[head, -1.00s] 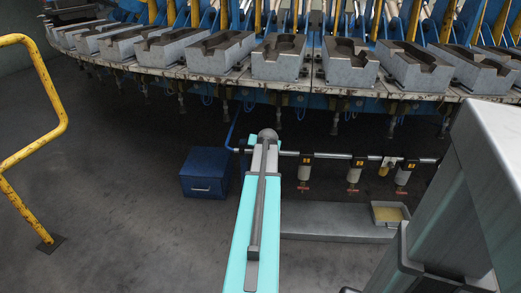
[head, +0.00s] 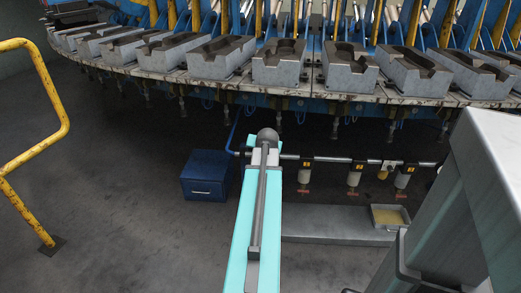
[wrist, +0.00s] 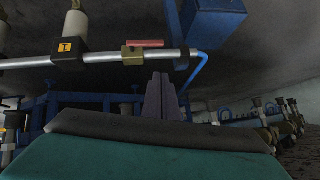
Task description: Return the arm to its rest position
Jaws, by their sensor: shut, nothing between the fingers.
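My gripper (wrist: 163,98) shows in the wrist view as narrow grey fingers close together, standing up above a dark grey edge and a broad teal surface. The fingers are shut with nothing between them. They are apart from the pipe behind them. In the head view I cannot make out the fingers. A long teal and grey part with a round dark end runs up the middle there, and a large grey body fills the right side; I cannot tell for sure which parts are my arm.
Grey moulds (head: 280,64) line the curved rotary machine at the back. A pipe (head: 330,159) carries several filter units, with a small tray (head: 390,226) below right. A blue box (head: 205,175) stands left of centre.

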